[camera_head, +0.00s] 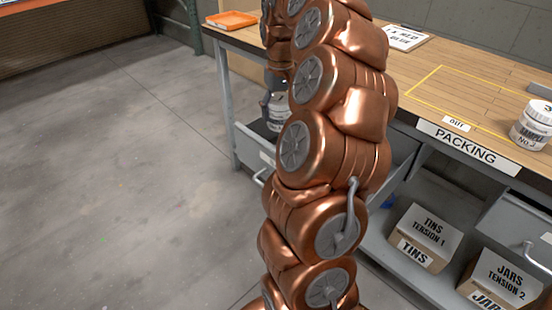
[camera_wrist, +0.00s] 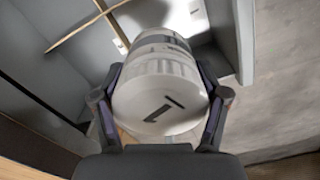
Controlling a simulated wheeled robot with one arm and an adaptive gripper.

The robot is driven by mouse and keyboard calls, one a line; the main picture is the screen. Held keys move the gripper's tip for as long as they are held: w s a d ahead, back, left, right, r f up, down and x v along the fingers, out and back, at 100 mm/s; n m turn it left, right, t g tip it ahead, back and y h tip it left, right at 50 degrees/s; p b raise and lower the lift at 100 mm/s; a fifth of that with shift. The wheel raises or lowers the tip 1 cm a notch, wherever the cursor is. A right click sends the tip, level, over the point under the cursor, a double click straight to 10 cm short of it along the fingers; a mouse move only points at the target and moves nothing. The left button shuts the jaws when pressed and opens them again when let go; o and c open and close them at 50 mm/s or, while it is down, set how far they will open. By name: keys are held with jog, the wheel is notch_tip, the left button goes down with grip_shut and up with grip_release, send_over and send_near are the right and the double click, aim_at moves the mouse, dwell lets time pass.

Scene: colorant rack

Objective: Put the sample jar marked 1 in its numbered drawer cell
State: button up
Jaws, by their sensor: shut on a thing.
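The white sample jar (camera_wrist: 162,98) has a dark 1 on its lid, which faces the wrist camera. My gripper (camera_wrist: 161,76) is shut on it, with one finger on each side. In the head view the jar (camera_head: 278,114) hangs from my gripper at the open grey drawer (camera_head: 250,150), partly hidden by my arm. In the wrist view the drawer (camera_wrist: 245,42) shows grey walls, a thin wooden divider (camera_wrist: 85,27) and small white labels on its floor. The jar is over the drawer; whether its base touches the floor is hidden. The cell numbers are too small to read.
Another white sample jar (camera_head: 533,125) stands on the packing bench (camera_head: 470,85) at the right. An orange tray (camera_head: 231,20) and a clipboard (camera_head: 406,38) lie farther back. Cardboard boxes (camera_head: 425,237) sit on the lower shelf. The floor at left is clear.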

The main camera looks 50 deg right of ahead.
notch_tip(320, 180, down, 10)
jog(key=shift+f+b, duration=0.25)
jog(key=shift+b, duration=0.55)
jog(key=shift+f, duration=0.15)
jog(key=o, duration=1.3)
